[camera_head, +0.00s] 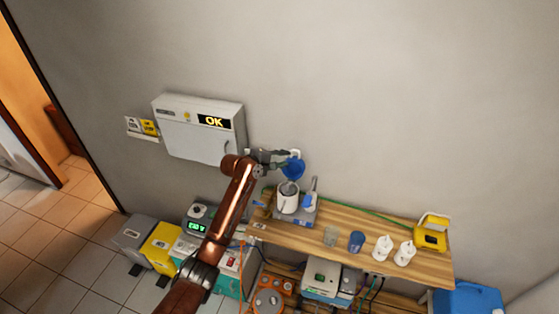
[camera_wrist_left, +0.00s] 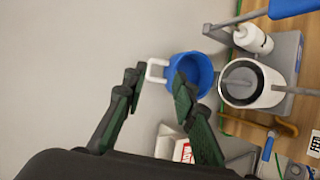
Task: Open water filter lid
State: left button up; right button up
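The water filter is a white cylinder (camera_head: 288,200) on a grey base at the left end of the wooden bench. Its round top shows uncovered, with a dark ring, in the left wrist view (camera_wrist_left: 228,91). The blue lid (camera_head: 294,168) is swung up off the cylinder, at its back edge; it also shows in the left wrist view (camera_wrist_left: 202,66), with a white handle (camera_wrist_left: 152,72). My left gripper (camera_head: 277,157) is at the lid's handle side. Its two fingers (camera_wrist_left: 158,82) are apart, with the handle seen between or just beyond them; contact cannot be told. My right gripper is out of view.
A white wall box (camera_head: 197,132) with an "OK" display hangs left of my arm. A white bottle (camera_wrist_left: 255,39) stands beside the filter. Cups, two white bottles (camera_head: 383,247) and a yellow device (camera_head: 430,237) stand along the bench (camera_head: 345,217). The wall above is clear.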

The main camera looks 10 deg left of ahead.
pick_arm(q)
jog(key=shift+v, duration=1.4)
